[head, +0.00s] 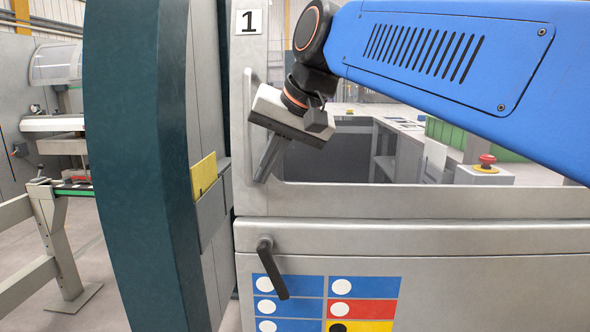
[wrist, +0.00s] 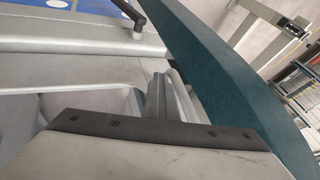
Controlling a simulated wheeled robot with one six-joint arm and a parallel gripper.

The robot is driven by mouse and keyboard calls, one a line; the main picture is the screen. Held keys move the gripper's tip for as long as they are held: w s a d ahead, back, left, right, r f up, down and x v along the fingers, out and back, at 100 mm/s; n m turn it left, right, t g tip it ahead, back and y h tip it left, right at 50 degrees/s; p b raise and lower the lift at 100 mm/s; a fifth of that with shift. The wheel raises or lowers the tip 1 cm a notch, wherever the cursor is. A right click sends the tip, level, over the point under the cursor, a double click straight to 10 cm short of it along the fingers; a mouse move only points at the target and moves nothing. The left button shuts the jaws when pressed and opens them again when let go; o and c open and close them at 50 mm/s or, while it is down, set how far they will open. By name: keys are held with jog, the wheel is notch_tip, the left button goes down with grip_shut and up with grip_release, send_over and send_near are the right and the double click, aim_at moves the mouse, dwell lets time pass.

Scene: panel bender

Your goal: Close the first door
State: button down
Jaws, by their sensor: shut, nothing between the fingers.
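The first door (head: 400,203) is a grey panel with a window and a "1" label (head: 249,22) at its upper left. Its left edge stands beside the machine's grey side frame, with a narrow gap between them; how far it stands open I cannot tell. My gripper (head: 263,176) is shut and empty, fingers pointing down at the handle's side. In the wrist view the fingers (wrist: 157,98) are close beside the handle (wrist: 182,98); contact is unclear.
A teal curved column (head: 140,170) stands left of the door, with a yellow block (head: 204,174) on the frame beside it. A black lever (head: 270,268) sticks out of the lower panel. A conveyor frame (head: 55,235) stands at far left.

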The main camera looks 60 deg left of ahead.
jog(key=s+a, duration=0.8)
jog(key=s, duration=0.3)
jog(key=shift+s, duration=0.15)
jog(key=shift+r, duration=0.1)
jog(key=w+d+r, duration=0.5)
jog(key=d+r, duration=0.2)
jog(key=r, duration=0.2)
jog(key=shift+w+d, duration=0.2)
jog(key=shift+d, duration=0.2)
